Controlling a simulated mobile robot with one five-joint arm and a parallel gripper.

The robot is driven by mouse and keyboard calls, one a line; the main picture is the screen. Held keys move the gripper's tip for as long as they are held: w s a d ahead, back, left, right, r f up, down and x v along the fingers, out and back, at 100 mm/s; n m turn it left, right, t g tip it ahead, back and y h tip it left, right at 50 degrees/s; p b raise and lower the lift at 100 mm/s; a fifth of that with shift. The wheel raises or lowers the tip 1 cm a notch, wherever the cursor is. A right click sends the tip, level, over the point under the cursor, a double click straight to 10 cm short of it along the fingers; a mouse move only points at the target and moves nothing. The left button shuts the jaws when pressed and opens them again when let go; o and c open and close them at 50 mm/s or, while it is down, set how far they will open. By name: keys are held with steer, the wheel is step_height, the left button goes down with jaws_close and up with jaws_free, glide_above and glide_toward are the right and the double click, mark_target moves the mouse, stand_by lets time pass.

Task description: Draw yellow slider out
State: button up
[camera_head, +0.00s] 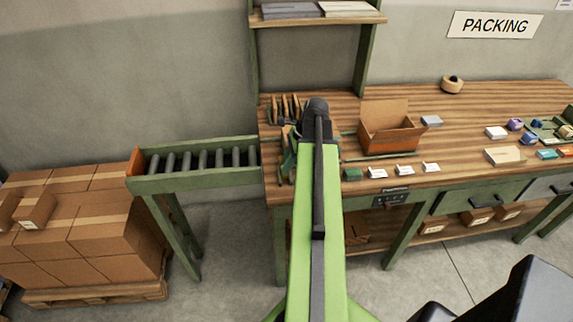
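I cannot make out a yellow slider in this view. My lime-green arm reaches forward up the middle of the picture. Its dark end, where my gripper (316,118) sits, is over the left part of the wooden packing bench (455,142). The fingers are hidden behind the arm, so I cannot see whether they are open or hold anything. The bench front has a green drawer (466,201) with a dark handle and a grey drawer (545,188) at its right; both look closed.
An open cardboard box (388,132) stands right of my arm, with white cards (404,170) in front. A roller conveyor (195,163) meets the bench's left end. Stacked cartons (90,230) stand at left. A shelf (310,19) rises behind the bench. Floor (235,285) left of my arm is clear.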

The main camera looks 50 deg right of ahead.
jaws_close()
stand_by(0.9)
